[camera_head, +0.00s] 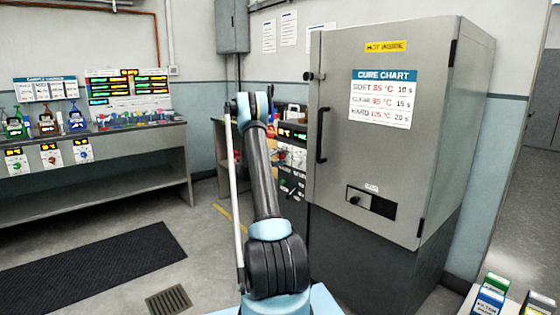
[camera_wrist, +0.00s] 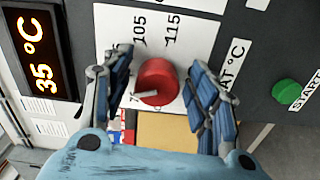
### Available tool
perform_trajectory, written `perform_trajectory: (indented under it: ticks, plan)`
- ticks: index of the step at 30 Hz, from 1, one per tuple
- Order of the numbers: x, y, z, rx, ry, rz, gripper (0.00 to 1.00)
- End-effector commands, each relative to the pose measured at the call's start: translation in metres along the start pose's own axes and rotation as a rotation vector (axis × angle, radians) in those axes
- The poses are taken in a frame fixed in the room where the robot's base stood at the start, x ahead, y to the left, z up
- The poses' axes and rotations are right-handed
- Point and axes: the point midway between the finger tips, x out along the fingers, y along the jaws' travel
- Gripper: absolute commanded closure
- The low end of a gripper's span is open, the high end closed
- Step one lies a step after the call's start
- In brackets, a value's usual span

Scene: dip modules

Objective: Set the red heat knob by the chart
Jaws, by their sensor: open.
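The red heat knob (camera_wrist: 157,82) is on a white dial plate in the wrist view. Its pale pointer aims to the lower left, near a partly hidden mark starting with 7. The marks 105 and 115 show above it. My gripper (camera_wrist: 158,68) is open, its fingers either side of the knob; I cannot tell whether they touch it. The orange display (camera_wrist: 39,48) reads 35 °C. The cure chart (camera_head: 384,98) in the head view lists soft 85 °C 10 s, clear apparently 95 °C 15 s, hard 105 °C 20 s. My arm partly hides the control panel (camera_head: 291,158).
A green START button (camera_wrist: 287,92) is right of the knob. A tall grey cabinet (camera_head: 375,155) stands right of my arm. A bench (camera_head: 95,180) with bottles and displays is at the left. Coloured boxes (camera_head: 490,296) sit at the lower right.

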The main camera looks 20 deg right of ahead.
Motion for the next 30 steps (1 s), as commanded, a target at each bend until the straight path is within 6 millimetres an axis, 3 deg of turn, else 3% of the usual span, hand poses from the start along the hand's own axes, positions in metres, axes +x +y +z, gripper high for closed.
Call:
perform_trajectory:
  ticks: [8, 21, 30]
  plan:
    - [-0.023, 0.0, -0.001, -0.001, 0.002, 0.0, 0.46]
    - [-0.101, -0.001, -0.001, -0.001, 0.002, -0.001, 0.46]
    - [-0.119, -0.002, -0.001, -0.001, 0.0, -0.001, 0.46]
